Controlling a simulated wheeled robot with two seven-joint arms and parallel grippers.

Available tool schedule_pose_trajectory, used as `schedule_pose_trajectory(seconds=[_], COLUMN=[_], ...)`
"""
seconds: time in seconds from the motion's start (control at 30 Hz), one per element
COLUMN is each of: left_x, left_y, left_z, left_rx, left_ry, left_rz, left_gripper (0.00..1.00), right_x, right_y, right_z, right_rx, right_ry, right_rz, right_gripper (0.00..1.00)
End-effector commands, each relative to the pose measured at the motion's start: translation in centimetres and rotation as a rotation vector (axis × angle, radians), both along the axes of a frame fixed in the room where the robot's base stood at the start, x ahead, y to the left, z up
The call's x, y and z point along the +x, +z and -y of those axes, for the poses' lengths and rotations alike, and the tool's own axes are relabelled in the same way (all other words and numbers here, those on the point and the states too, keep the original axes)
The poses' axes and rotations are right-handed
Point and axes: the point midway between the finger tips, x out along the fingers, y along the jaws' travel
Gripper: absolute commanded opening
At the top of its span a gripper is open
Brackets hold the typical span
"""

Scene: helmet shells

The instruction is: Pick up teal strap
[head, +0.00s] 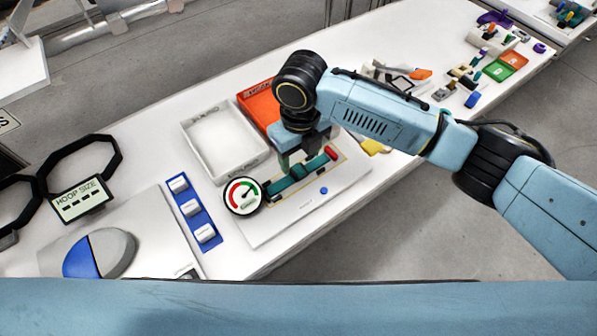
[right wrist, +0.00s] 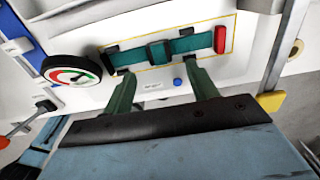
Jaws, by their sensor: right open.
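The teal strap (head: 291,182) lies flat on a white board (head: 262,232), inside a thin yellow outline. In the right wrist view the strap (right wrist: 190,44) has a buckle-like piece at its middle and dark pieces at its left end. A red block (right wrist: 220,39) is at its right end. My right gripper (head: 302,158) is over the strap and hides part of it in the head view. In the right wrist view its two green fingers (right wrist: 160,82) are spread apart with nothing between them, pointing toward the strap. My left gripper is not in view.
A round gauge (head: 243,196) stands at the strap's left end. A blue button (head: 323,190) is on the board. A white tray (head: 188,128) and an orange bin (head: 247,98) sit behind. A blue panel with white switches (head: 188,208) is to the left.

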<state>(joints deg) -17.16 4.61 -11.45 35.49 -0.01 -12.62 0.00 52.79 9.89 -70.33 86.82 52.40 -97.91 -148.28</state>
Motion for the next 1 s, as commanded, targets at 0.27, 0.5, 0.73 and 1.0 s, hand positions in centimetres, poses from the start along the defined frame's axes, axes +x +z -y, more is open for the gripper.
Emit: schedule_pose_trajectory(seconds=[0.27,0.5,0.73,1.0], left_x=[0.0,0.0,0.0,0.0], left_y=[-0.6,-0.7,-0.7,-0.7], left_z=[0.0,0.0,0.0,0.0], left_rx=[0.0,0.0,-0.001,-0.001], left_ry=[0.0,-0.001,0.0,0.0], left_rz=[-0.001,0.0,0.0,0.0], left_gripper=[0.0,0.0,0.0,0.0], right_x=[0.4,0.4,0.5,0.5], right_y=[-3.6,-5.3,-5.3,-5.2], right_z=[-0.4,-0.3,-0.3,-0.3], right_rx=[0.0,0.001,0.001,0.001], right_ry=[-0.002,0.0,0.0,-0.001], right_rz=[-0.002,0.001,0.001,0.001], right_gripper=[0.58,0.58,0.52,0.16])
